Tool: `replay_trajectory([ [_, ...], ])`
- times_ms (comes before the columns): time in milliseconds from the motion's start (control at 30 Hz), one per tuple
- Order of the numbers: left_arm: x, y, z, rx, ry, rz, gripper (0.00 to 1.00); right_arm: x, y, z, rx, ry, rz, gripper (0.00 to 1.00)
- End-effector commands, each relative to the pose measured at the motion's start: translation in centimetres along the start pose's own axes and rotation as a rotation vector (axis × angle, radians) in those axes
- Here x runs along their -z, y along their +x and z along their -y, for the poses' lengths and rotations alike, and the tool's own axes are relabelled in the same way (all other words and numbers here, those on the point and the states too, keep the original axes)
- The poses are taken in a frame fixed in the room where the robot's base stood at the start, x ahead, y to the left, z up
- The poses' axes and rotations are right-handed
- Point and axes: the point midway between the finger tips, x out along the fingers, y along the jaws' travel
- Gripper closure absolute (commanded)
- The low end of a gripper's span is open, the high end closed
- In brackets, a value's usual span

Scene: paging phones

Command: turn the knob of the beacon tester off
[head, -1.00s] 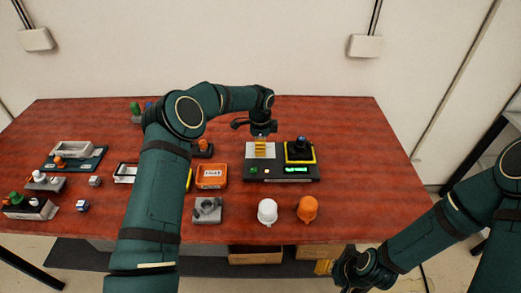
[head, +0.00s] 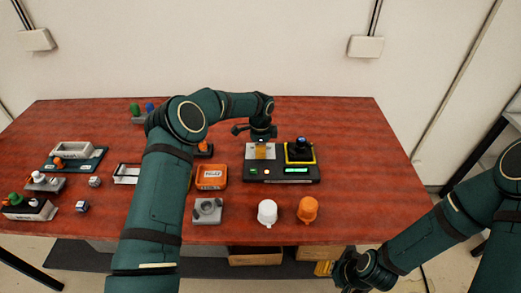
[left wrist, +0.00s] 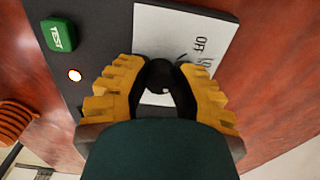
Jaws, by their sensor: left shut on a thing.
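The beacon tester (head: 270,178) is a dark box on the red table, with a white plate on its left part and a pale green display (head: 297,169). My left gripper (head: 261,152) points down over the white plate. In the left wrist view its yellow fingers (left wrist: 162,85) are shut on the black knob (left wrist: 160,72), one finger on each side. The word OFF stands on the white plate (left wrist: 160,22) beside the knob. The fingers hide part of the knob, and I cannot tell its setting. My right gripper (head: 333,268) is low at the table's front, too small to read.
A white dome (head: 267,212) and an orange dome (head: 307,209) stand in front. An orange bin (head: 211,178) and a grey block (head: 207,211) are to the left. A green TEST button (left wrist: 58,35) is near the knob.

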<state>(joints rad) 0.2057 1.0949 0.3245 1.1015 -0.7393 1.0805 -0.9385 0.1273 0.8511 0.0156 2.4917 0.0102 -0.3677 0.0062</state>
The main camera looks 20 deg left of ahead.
Motion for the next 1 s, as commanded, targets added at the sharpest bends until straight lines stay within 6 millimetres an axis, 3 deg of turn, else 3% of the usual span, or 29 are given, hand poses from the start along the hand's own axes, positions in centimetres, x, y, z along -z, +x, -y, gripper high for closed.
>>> replay_trajectory([
  [367, 0.0, 0.0, 0.0, 0.003, -0.175, 0.0, 1.0, -0.3, 0.7, -0.2, 0.001, -0.002, 0.006, 0.53],
  [1000, 0.1, 0.0, 0.0, 0.002, -0.773, 0.0, 1.0, -0.9, 1.8, -0.7, 0.002, -0.005, 0.018, 0.53],
])
